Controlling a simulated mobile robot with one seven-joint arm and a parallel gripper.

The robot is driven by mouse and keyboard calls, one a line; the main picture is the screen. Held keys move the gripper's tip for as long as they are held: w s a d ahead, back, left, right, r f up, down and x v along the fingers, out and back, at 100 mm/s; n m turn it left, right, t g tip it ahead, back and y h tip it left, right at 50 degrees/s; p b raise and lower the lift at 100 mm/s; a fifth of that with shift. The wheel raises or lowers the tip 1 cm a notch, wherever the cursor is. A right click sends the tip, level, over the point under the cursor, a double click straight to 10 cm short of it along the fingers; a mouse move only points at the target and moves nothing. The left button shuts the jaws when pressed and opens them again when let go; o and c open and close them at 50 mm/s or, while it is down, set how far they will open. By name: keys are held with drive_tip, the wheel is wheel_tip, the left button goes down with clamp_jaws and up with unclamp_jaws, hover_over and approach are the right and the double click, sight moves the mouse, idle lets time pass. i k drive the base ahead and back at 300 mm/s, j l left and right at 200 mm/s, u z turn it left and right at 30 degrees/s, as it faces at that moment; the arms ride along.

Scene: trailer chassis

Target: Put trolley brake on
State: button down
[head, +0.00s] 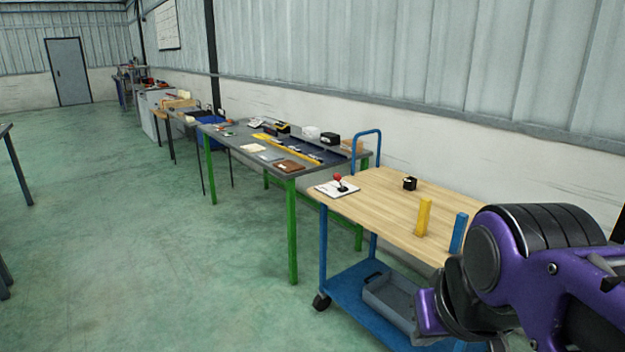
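A trolley (385,205) with a wooden top and blue frame stands at the right in the head view. A small lever with a red knob (338,178) stands on a white plate (327,190) at the top's left corner. A dark caster (321,301) shows under the near left leg; no brake pedal can be made out on it. My purple and black arm covers the trolley's near right part. My gripper's fingers do not show.
A yellow block (424,217), a blue block (458,232) and a small black object (409,183) stand on the trolley top. A grey bin (391,298) sits on its lower shelf. A green-legged workbench (240,143) stands behind.

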sight(337, 177)
drive_tip(key=i+j+u, duration=0.15)
drive_tip(key=i+j, duration=0.15)
drive_tip(key=i, duration=0.5)
drive_tip(key=i+j+u, duration=0.15)
drive_tip(key=i, duration=0.65)
drive_tip(key=i+j+u, duration=0.2)
drive_tip(key=i, duration=0.65)
drive_tip(key=i+j, duration=0.15)
drive_tip(key=k+l, duration=0.2)
